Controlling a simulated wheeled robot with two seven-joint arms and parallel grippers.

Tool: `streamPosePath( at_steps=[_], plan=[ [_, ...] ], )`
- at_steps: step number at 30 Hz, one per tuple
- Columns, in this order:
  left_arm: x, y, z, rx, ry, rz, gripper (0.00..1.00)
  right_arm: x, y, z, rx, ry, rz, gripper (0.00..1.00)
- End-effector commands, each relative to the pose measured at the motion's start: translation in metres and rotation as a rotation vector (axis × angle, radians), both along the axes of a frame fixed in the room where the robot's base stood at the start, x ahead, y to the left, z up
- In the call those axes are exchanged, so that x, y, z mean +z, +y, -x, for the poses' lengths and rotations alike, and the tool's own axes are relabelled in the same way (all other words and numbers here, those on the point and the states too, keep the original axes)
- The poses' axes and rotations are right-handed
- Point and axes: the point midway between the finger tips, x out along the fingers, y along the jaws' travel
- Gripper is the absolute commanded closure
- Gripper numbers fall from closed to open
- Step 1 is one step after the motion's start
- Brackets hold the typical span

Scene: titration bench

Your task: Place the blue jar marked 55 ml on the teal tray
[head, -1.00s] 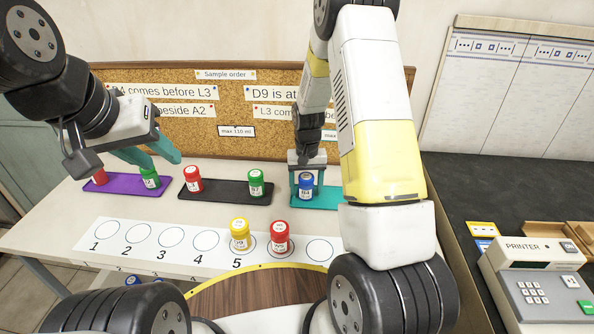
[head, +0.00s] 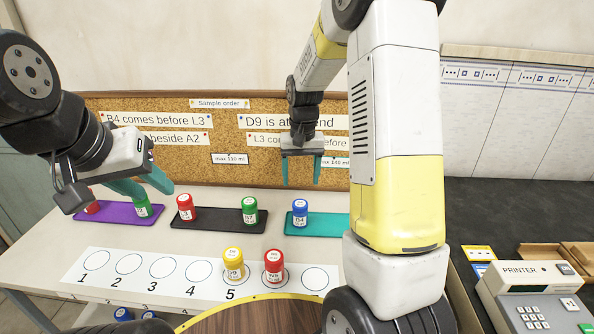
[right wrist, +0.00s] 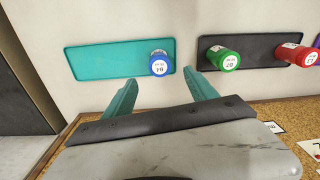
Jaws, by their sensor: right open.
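A blue jar (head: 300,212) stands upright at the left end of the teal tray (head: 327,226). Its label appears to read B4; the volume marking is too small to read. My right gripper (head: 302,184) is open and empty, above and behind the jar. In the right wrist view the blue jar (right wrist: 160,63) stands on the teal tray (right wrist: 100,63), clear of both fingertips (right wrist: 160,80). My left gripper (head: 145,190) appears open, near a green jar (head: 142,206) on the purple tray (head: 117,214); I cannot tell whether it touches it.
A black tray (head: 217,220) holds a red jar (head: 185,208) and a green jar (head: 249,211). A yellow jar (head: 233,264) and a red jar (head: 274,266) stand on the numbered strip (head: 147,284). More blue lids (head: 122,313) show at the lower edge. A corkboard (head: 230,178) stands behind.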

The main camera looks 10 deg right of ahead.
Motion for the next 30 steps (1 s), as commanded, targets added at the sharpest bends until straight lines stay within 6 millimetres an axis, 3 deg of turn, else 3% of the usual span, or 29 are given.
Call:
streamPosePath(
  at_steps=[6,13,18,21,25,30],
  plan=[
    [0.0,0.0,0.0,0.0,0.0,0.0,0.64,0.089,0.005,0.056,0.035,-0.153,-0.072,0.34],
    [0.0,0.0,0.0,0.0,0.0,0.0,0.64,0.152,0.011,0.138,0.092,-0.328,-0.121,0.34],
    [0.0,0.0,0.0,0.0,0.0,0.0,0.64,0.172,0.016,0.192,0.132,-0.444,-0.132,0.34],
    [0.0,0.0,0.0,0.0,0.0,0.0,0.64,0.175,0.018,0.214,0.151,-0.489,-0.131,0.34],
    [0.0,0.0,0.0,0.0,0.0,0.0,0.64,0.175,0.02,0.228,0.162,-0.522,-0.129,0.34],
    [0.0,0.0,0.0,0.0,0.0,0.0,0.64,0.175,0.02,0.232,0.166,-0.529,-0.128,0.34]
  ],
)
